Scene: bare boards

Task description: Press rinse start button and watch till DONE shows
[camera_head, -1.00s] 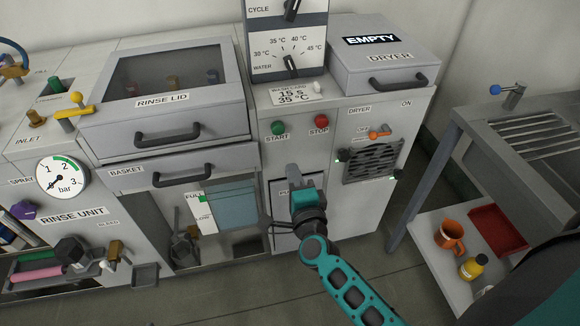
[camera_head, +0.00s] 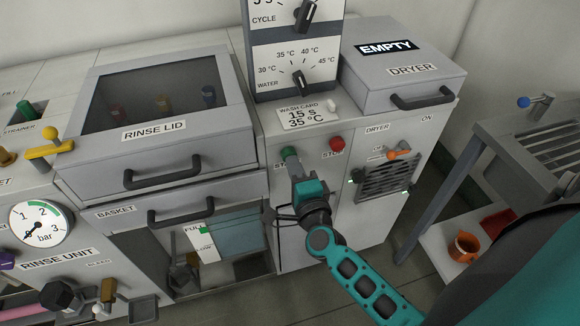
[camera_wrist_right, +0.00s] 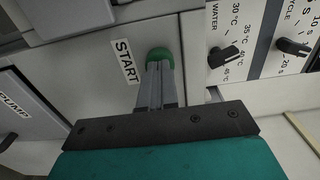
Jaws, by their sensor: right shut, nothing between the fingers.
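The green START button (camera_head: 289,152) is on the front panel of the rinse unit, left of a red STOP button (camera_head: 337,144). My right gripper (camera_head: 292,165) is shut and empty, its fingertips at the START button and partly covering it and its label. In the right wrist view the shut fingertips (camera_wrist_right: 158,72) overlap the lower edge of the green button (camera_wrist_right: 160,54). I cannot tell whether the button is pushed in. My left gripper is out of view.
The rinse lid (camera_head: 160,125) is closed, with coloured items behind its dark window. CYCLE and WATER dials (camera_head: 299,82) are above a wash card (camera_head: 306,116) reading 15 s, 35 °C. The dryer handle (camera_head: 422,98) juts out at right. A sink bench with an orange mug (camera_head: 464,245) stands farther right.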

